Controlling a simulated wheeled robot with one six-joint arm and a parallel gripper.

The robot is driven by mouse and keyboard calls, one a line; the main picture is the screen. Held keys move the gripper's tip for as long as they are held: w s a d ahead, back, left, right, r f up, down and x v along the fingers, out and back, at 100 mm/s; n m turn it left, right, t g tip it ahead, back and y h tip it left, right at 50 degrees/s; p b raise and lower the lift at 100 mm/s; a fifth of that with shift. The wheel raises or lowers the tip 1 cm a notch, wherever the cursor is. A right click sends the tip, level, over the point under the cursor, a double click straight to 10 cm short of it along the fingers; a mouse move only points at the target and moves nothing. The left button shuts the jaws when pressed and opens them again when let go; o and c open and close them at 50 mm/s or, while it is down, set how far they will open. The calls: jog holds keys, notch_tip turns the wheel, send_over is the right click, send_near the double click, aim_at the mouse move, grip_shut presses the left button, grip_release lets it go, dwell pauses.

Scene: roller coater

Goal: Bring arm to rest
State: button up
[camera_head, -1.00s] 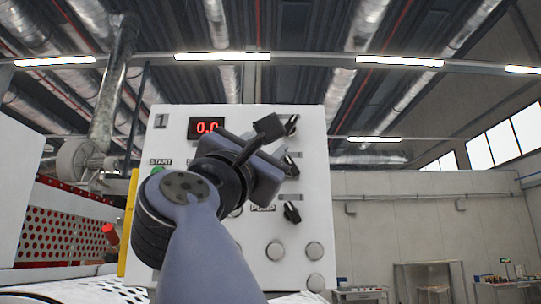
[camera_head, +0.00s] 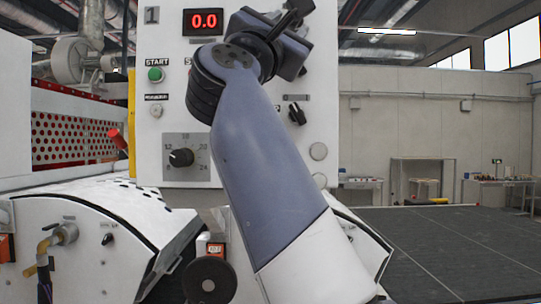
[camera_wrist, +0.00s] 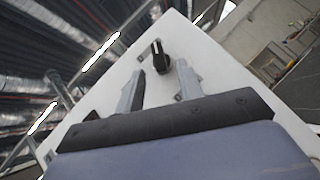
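My grey-blue arm (camera_head: 255,150) reaches up in front of the white control panel (camera_head: 165,105). My gripper shows at the top of the head view (camera_head: 300,10), near the panel's upper right; its fingers are hard to make out there. In the wrist view my gripper (camera_wrist: 160,70) has its two grey fingers apart, with nothing held between them. A black knob (camera_wrist: 160,54) on the panel shows just beyond the gap between the fingertips. I cannot tell whether the fingers touch it.
The panel has a red 0.0 display (camera_head: 203,21), a green START button (camera_head: 155,74), a large dial (camera_head: 181,157) and a lower black knob (camera_head: 297,114). White machine covers (camera_head: 110,210) flank the arm's lower part. Dark open floor (camera_head: 440,240) lies right.

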jog(key=shift+p+x, duration=0.65)
jog(key=shift+x, duration=0.75)
jog(key=shift+s+f, duration=0.1)
